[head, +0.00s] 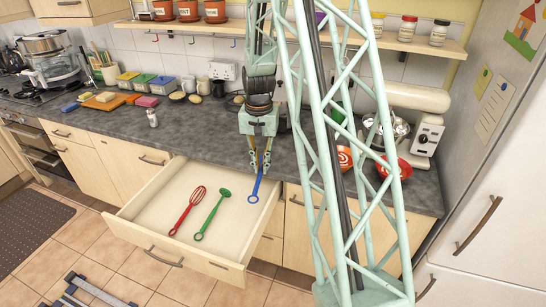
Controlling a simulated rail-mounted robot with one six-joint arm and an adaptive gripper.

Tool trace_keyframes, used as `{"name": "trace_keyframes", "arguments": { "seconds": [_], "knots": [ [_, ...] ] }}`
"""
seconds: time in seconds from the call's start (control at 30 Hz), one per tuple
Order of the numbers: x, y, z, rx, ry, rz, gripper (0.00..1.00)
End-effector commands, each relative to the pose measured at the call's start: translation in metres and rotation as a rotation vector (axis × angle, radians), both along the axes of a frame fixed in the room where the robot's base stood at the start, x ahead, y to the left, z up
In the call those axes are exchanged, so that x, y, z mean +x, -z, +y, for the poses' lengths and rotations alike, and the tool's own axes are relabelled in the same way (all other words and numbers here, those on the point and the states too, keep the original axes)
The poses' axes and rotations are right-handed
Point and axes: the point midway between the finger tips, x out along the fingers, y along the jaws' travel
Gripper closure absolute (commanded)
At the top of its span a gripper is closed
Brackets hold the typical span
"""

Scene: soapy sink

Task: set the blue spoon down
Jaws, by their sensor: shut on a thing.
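My gripper (260,166) points down over the back right part of the open drawer (150,208). It is shut on the blue spoon (256,187). The spoon's lower end, with a ring in it, shows over the drawer's right side. Its upper part is hidden between my fingers. I cannot tell whether the spoon touches the drawer floor.
A red whisk (187,212) and a green utensil (211,216) lie in the drawer, left of the spoon. The drawer floor between the green utensil and the right wall is bare. The grey worktop (205,135) runs behind; a stand mixer (425,120) stands at right.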

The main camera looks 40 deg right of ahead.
Motion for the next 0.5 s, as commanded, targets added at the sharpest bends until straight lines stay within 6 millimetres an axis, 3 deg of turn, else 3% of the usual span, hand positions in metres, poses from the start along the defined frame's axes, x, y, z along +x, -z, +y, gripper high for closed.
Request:
{"name": "trace_keyframes", "arguments": {
  "seconds": [0.23,0.5],
  "knots": [
    [-0.027,-0.007,-0.036,0.000,0.122,0.001,1.00],
    [-0.042,-0.009,-0.053,0.000,0.189,0.000,1.00]
  ]
}}
